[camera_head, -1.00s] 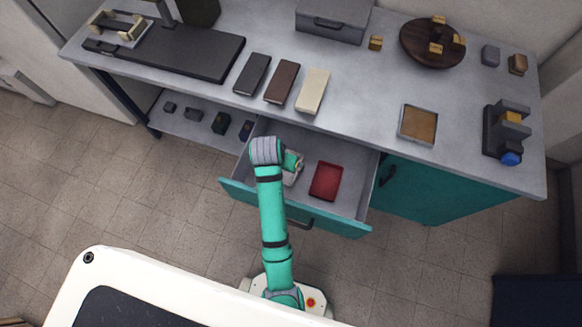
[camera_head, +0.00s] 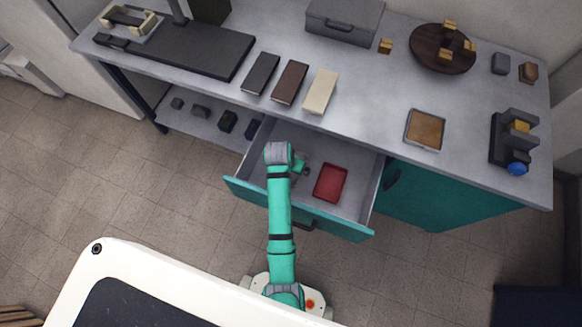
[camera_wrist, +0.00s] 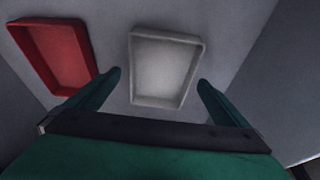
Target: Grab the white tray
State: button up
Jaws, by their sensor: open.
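The white tray (camera_wrist: 165,68) lies flat in the open drawer (camera_head: 345,206). In the wrist view it is between and ahead of the two teal fingers of my gripper (camera_wrist: 159,77). The fingers are apart, one to each side of the tray's near part, and hold nothing. I cannot tell how high they are above it. In the head view my gripper (camera_head: 303,167) is over the left part of the drawer, and the white tray is largely hidden by my arm there.
A red tray (camera_head: 330,183) lies to the right in the same drawer; in the wrist view it is left of the white tray (camera_wrist: 52,52). The drawer walls surround both trays. The worktop (camera_head: 375,95) overhangs behind, with several boxes and blocks on it.

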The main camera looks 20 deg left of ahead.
jog(key=shift+w+f, duration=0.1)
jog(key=shift+f, duration=0.2)
jog(key=shift+c, duration=0.6)
jog(key=c, duration=1)
jog(key=shift+r, duration=0.1)
jog(key=shift+c, duration=0.2)
